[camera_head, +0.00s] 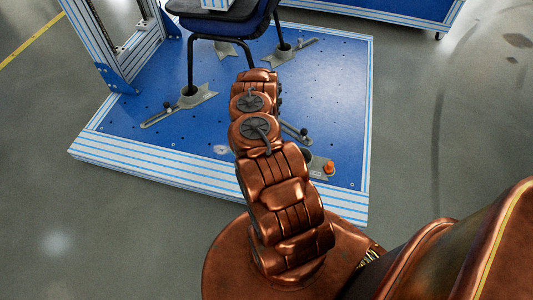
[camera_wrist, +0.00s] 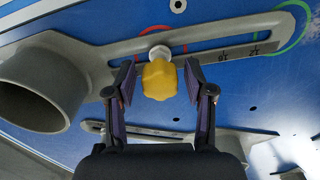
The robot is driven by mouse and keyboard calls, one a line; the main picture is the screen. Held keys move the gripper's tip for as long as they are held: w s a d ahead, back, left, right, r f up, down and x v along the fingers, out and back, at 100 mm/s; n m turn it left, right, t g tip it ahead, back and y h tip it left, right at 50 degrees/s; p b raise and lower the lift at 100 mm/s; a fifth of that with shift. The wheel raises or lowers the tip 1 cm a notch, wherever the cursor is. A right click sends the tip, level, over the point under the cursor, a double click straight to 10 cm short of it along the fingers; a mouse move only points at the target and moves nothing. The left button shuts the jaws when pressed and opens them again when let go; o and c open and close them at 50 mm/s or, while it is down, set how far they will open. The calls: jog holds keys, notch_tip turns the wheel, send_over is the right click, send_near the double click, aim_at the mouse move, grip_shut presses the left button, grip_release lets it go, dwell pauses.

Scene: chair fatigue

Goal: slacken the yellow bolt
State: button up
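The yellow bolt (camera_wrist: 160,80) shows in the wrist view as a faceted yellow head on a pale shank and washer. It sits at the slot of a grey clamp bracket (camera_wrist: 100,52). My gripper (camera_wrist: 159,76) is open, with one dark finger on each side of the bolt head. A gap shows between the head and each finger. In the head view my copper-coloured arm covers the middle of the platform, and my gripper cannot be made out. An orange knob (camera_head: 329,167) shows there; I cannot tell whether it is the same bolt.
The brackets are on a blue platform (camera_head: 340,90) with white-striped edges. A grey cup-like socket (camera_wrist: 38,85) adjoins the bracket at left. Another slotted bracket (camera_wrist: 235,142) lies below. A chair (camera_head: 225,30) stands on the platform beside an upright frame. Grey floor (camera_head: 430,150) is free at right.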

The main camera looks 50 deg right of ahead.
grip_shut()
jog(key=n+b, duration=0.2)
jog(key=n, duration=0.1)
jog(key=shift+f, duration=0.1)
jog(key=shift+n+b, duration=0.35)
jog(key=shift+n, duration=0.15)
jog(key=n+b, duration=0.2)
jog(key=shift+n+b, duration=0.3)
jog(key=shift+n, duration=0.1)
jog(key=shift+d+n+b, duration=0.1)
jog(key=shift+n+b, duration=0.45)
jog(key=shift+n, duration=0.05)
